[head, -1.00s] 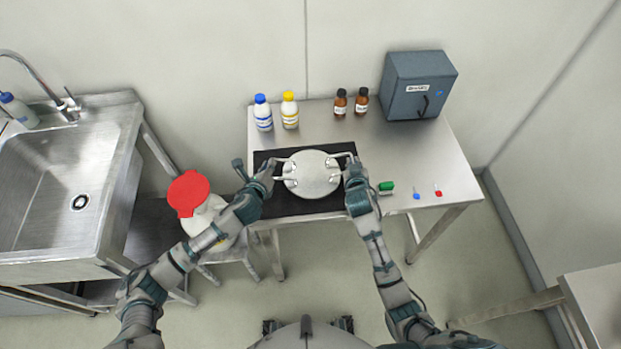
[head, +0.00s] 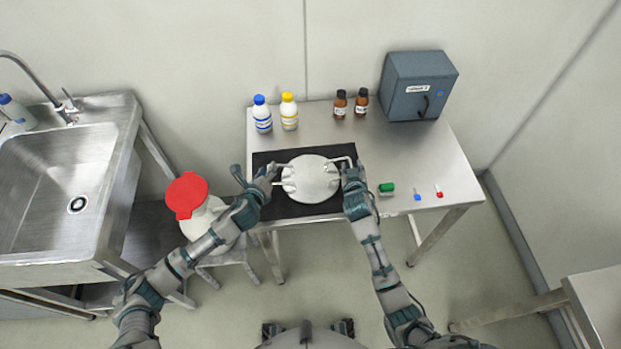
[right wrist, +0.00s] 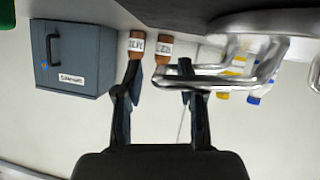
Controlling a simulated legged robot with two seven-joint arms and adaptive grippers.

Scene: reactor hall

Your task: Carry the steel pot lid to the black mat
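The steel pot lid (head: 311,179) is a pale round disc with a bent handle on each side. In the head view it is over the black mat (head: 328,151), apparently resting on it. My left gripper (head: 272,171) is at the lid's left handle; its fingers are too small to read. My right gripper (head: 349,168) is at the right handle. In the right wrist view its two fingers (right wrist: 158,92) stand apart, with the bright handle (right wrist: 225,82) reaching across the gap and over one finger. The contact there is unclear.
White bottles with blue (head: 262,113) and yellow (head: 289,111) caps, two brown bottles (head: 350,104) and a grey box (head: 417,86) stand behind. Small green (head: 386,189), blue and red items lie right of the mat. A red-lidded container (head: 187,195) stands below my left arm, beside a sink (head: 50,185).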

